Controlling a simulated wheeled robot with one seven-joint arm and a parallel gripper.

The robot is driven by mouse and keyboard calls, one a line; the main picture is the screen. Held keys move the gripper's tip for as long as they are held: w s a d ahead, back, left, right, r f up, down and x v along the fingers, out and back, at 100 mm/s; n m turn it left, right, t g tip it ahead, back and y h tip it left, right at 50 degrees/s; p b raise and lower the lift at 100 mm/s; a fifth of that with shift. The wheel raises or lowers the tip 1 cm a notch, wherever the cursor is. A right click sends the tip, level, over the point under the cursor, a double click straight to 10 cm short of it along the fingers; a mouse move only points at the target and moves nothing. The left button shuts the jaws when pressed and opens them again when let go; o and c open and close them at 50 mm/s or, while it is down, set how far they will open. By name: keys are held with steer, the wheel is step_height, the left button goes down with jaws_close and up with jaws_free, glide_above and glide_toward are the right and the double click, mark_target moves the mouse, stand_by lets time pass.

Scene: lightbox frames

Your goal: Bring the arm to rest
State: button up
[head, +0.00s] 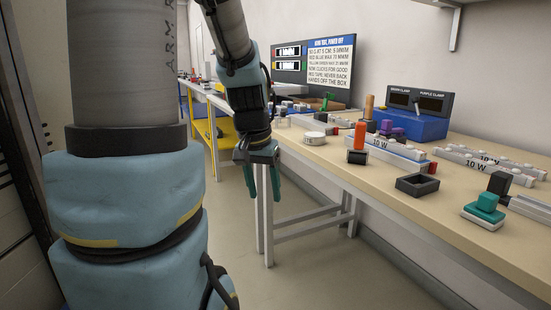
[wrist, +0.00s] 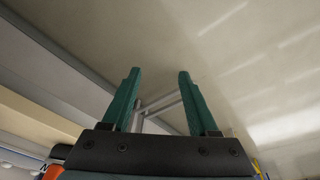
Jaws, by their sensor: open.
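My gripper (head: 263,184) hangs from the blue-clad arm in the head view, with its green fingers pointing down. It is beside the left end of the long workbench (head: 440,215), over the floor and clear of the bench's front edge. In the wrist view, the two green fingers (wrist: 156,98) are apart with nothing between them. A table leg and crossbar show beyond them. My thick grey and blue arm links fill the left of the head view and hide what is behind them.
The bench bears several labelled bars (head: 375,150), a dark square tray (head: 417,184), a teal-handled stamp-like block (head: 485,210) and a blue box with a display (head: 412,122). A sign board (head: 315,62) stands at the back. The floor (head: 330,265) before the bench is clear.

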steer(key=s+a+f+n+y, duration=0.1)
steer(key=s+a+f+n, duration=0.25)
steer(key=s+f, duration=0.3)
step_height(320, 180, up, 16)
steer(key=p, duration=1.5)
steer(key=shift+a+r+m, duration=0.15)
steer(key=shift+a+m, duration=0.15)
steer(key=shift+m, duration=0.05)
stand_by(0.7)
